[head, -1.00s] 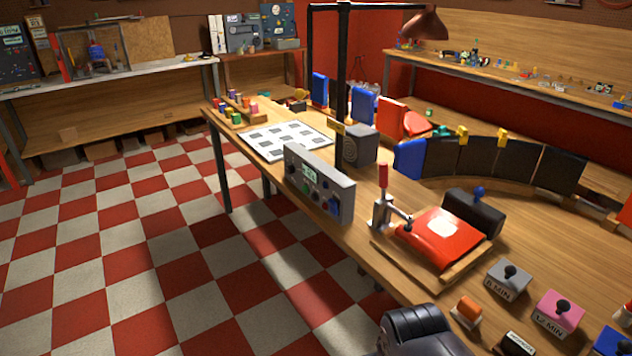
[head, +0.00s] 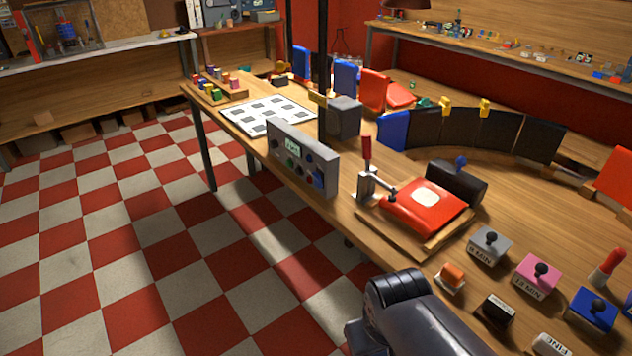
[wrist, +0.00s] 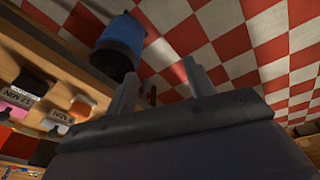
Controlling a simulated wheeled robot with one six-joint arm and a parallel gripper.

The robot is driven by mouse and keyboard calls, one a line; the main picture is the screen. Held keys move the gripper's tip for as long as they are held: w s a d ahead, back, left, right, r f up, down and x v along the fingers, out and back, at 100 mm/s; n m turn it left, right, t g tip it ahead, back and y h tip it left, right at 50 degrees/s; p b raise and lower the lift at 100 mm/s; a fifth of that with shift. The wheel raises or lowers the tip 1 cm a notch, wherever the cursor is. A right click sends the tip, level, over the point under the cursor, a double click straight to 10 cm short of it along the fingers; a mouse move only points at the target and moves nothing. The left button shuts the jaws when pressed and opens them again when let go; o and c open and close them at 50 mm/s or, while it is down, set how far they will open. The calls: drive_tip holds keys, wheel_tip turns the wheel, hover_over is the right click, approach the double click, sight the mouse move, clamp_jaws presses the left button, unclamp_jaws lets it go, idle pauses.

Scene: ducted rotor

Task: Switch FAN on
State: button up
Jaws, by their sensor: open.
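No label reading FAN is legible in either view. An orange rocker switch (head: 453,274) on a small pale base sits near the table's front edge, and an orange piece also shows in the wrist view (wrist: 82,107). A grey control panel (head: 302,157) with a small display, knobs and a blue part stands farther along the same edge; its lettering is too small to read. My gripper (wrist: 160,70) is open in the wrist view, its two fingers apart with nothing between them, over the checkered floor beside the table. In the head view only my arm shows.
Grey (head: 489,246), pink (head: 537,276) and blue (head: 590,311) lever boxes stand right of the orange switch. A red-handled clamp (head: 367,165) stands beside a red cushion-like piece (head: 425,205). A blue cylinder (wrist: 122,42) is near my fingers. The checkered floor left of the table is clear.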

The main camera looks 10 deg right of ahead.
clamp_jaws()
idle(0.3)
idle(1.2)
